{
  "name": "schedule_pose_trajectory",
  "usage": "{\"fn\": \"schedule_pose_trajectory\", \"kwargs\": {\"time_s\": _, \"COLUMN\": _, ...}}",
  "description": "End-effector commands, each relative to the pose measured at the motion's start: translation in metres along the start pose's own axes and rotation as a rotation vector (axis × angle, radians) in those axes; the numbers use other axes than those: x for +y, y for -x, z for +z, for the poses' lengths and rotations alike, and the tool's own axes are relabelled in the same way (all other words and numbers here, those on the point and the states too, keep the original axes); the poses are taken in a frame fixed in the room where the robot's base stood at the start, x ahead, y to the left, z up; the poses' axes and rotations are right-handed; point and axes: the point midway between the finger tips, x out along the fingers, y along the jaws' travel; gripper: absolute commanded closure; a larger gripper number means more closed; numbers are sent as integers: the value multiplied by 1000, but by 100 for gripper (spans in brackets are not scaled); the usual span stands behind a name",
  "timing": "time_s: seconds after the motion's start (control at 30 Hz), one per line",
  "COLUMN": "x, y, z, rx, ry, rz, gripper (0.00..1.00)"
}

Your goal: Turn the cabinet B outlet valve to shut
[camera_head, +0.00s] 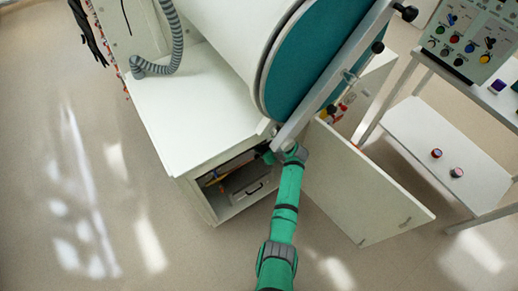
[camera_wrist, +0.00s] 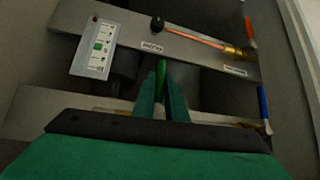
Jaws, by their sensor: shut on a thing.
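In the wrist view, my gripper (camera_wrist: 162,88) is shut on a green valve handle (camera_wrist: 161,68), whose top shows between the two fingers. The handle stands in front of a grey metal plate (camera_wrist: 195,47). A small label (camera_wrist: 152,47) sits on the plate just above it, too blurred to read. I cannot tell from the lettering which cabinet or valve this is. The valve body below the handle is hidden by my fingers. In the head view, my arm reaches to the open lower cabinet (camera_head: 208,206), and the handle is hidden there.
A red lever (camera_wrist: 248,32) and a blue lever (camera_wrist: 263,105) stand at the right, near a brass fitting (camera_wrist: 233,52). A white gauge plate (camera_wrist: 95,48) and a black knob (camera_wrist: 157,24) are close. The open cabinet door (camera_head: 365,195) stands right of my arm. Floor at left is clear.

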Motion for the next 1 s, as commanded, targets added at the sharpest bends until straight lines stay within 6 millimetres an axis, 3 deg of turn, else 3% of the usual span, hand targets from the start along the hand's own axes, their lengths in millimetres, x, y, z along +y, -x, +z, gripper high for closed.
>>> {"fn": "schedule_pose_trajectory", "kwargs": {"time_s": 0.2, "x": -4, "y": -1, "z": 6, "rx": -7, "ry": -8, "rz": -8, "gripper": 100}}
{"fn": "schedule_pose_trajectory", "kwargs": {"time_s": 0.23, "x": -4, "y": -1, "z": 6, "rx": -7, "ry": -8, "rz": -9, "gripper": 81}}
{"fn": "schedule_pose_trajectory", "kwargs": {"time_s": 0.3, "x": -4, "y": -2, "z": 6, "rx": -7, "ry": -7, "rz": -8, "gripper": 70}}
{"fn": "schedule_pose_trajectory", "kwargs": {"time_s": 0.67, "x": -2, "y": 3, "z": 2, "rx": -3, "ry": -2, "rz": -4, "gripper": 70}}
{"fn": "schedule_pose_trajectory", "kwargs": {"time_s": 0.87, "x": -1, "y": 28, "z": 2, "rx": -2, "ry": -2, "rz": -1, "gripper": 70}}
{"fn": "schedule_pose_trajectory", "kwargs": {"time_s": 1.0, "x": -2, "y": 56, "z": 3, "rx": -2, "ry": -3, "rz": -1, "gripper": 70}}
